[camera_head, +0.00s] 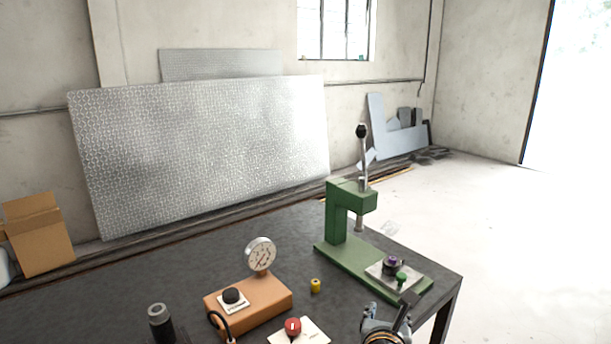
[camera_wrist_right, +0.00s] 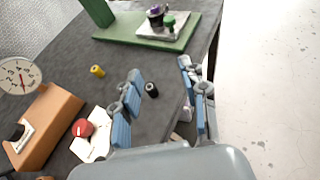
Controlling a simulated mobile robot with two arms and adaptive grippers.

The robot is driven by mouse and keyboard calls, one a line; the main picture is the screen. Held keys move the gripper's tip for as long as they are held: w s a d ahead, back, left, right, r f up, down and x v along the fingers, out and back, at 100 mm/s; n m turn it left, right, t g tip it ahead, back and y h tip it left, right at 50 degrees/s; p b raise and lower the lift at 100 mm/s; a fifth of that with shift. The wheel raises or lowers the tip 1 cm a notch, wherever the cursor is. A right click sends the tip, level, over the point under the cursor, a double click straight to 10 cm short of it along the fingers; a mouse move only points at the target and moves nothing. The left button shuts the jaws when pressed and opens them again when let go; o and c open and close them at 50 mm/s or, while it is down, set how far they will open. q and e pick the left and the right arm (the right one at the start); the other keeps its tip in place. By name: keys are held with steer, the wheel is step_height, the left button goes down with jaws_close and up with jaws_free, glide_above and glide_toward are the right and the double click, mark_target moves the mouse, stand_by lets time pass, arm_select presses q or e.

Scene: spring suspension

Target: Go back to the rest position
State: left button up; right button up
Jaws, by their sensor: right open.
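My right gripper (camera_head: 388,318) shows at the bottom right of the head view, over the table's front right part. In the right wrist view its blue-padded fingers (camera_wrist_right: 160,105) are spread apart with nothing held between them. A small black cylinder (camera_wrist_right: 152,89) shows on the table between the fingers in that view, apart from them. The green press (camera_head: 345,222) stands upright beyond the gripper, with its metal plate holding a purple-and-black part (camera_head: 392,265) and a green-topped part (camera_head: 402,280). My left gripper is in neither view.
The dark table (camera_head: 150,262) also carries an orange gauge box (camera_head: 265,300), a yellow cylinder (camera_head: 315,286), a red button on a white plate (camera_head: 293,327) and a black cylinder (camera_head: 161,324). Free floor lies right of the table. A cardboard box (camera_head: 40,235) stands at the left.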

steer(key=s+d+f+m+g+y, duration=0.2)
steer(key=s+f+m+g, duration=0.3)
steer(key=s+f+m, duration=0.8)
steer(key=s+d+f+m+g+y, duration=0.3)
steer(key=s+f+m, duration=0.6)
steer(key=s+m, duration=0.9)
step_height(320, 180, down, 25)
steer(key=s+g, duration=0.1)
steer(key=g, duration=0.2)
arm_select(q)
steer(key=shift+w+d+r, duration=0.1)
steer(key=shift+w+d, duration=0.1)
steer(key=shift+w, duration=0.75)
arm_select(e)
steer(key=s+d+f+n, duration=0.1)
steer(key=s+d+f, duration=0.1)
steer(key=s+f, duration=1.4)
steer(key=shift+s+d+f+g+h, duration=0.35)
steer(key=shift+s+g+h, duration=0.05)
steer(key=shift+s, duration=0.1)
